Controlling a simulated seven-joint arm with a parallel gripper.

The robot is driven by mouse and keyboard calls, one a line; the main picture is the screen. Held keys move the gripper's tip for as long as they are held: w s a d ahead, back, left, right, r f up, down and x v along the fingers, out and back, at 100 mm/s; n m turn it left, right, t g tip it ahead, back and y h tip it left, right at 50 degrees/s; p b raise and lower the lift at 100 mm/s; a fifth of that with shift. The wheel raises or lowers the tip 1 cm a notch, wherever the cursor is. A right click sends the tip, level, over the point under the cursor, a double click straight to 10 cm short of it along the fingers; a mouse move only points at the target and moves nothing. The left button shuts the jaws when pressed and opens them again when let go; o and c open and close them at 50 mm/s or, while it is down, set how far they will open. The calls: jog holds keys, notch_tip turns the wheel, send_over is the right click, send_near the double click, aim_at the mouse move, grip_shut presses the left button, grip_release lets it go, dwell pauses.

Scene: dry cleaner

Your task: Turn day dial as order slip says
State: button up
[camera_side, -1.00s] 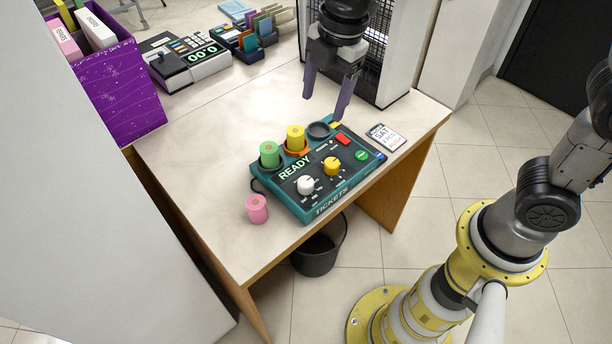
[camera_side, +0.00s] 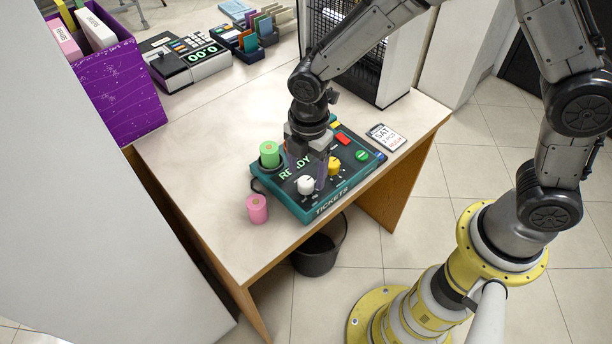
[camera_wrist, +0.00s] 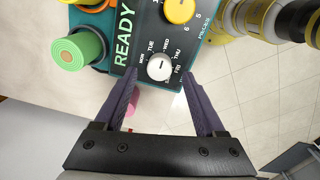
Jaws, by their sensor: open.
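The teal ticket machine (camera_side: 313,214) sits on the table with READY on its screen. Its white day dial (camera_side: 306,185) has day labels around it; MON, TUE, WED, THU and FRI show in the wrist view. A short dark mark crosses the white dial (camera_wrist: 159,66), but I cannot tell which day it points to. The order slip (camera_side: 386,138) right of the machine reads SAT, 2 PCS and a red line. My gripper (camera_side: 308,177) is open and points down over the dial. In the wrist view its fingertips (camera_wrist: 160,75) stand either side of the dial, apparently not touching it.
A yellow dial (camera_side: 334,165) with numbers is close by the white one. A green roll (camera_side: 269,154) stands in the machine; a pink roll (camera_side: 257,209) stands on the table. A purple box (camera_side: 118,92) and cash register (camera_side: 190,60) are farther back.

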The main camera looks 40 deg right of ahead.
aim_at(306, 185)
jog(key=shift+f, duration=1.3)
jog(key=shift+c, duration=0.3)
grip_shut()
